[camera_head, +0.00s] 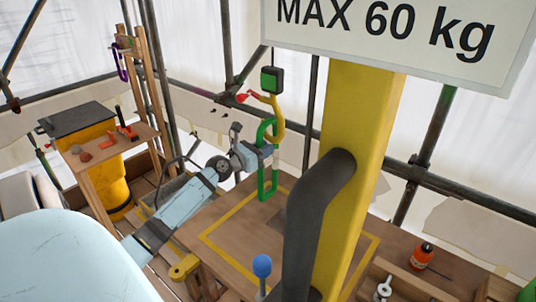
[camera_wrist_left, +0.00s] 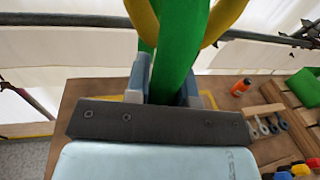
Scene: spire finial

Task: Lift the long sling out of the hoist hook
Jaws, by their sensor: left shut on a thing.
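The long green sling (camera_head: 267,188) hangs upright as a narrow loop over the wooden table. Its upper end overlaps the curve of the yellow hoist hook (camera_head: 279,122), below a green block. My left gripper (camera_head: 264,151) is shut on the sling's upper part, just below the hook. In the left wrist view the green sling (camera_wrist_left: 178,50) runs up between the grey fingers (camera_wrist_left: 165,88), with parts of the yellow hook (camera_wrist_left: 222,20) on both sides. I cannot tell whether the sling bears on the hook. My right gripper is not in view.
A thick yellow post (camera_head: 357,120) with a dark tube (camera_head: 310,205) stands close right of the sling. A blue-knobbed lever (camera_head: 262,266) is in front. An orange bottle (camera_head: 422,254) stands at right. A purple loop (camera_head: 122,66) hangs at the back left.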

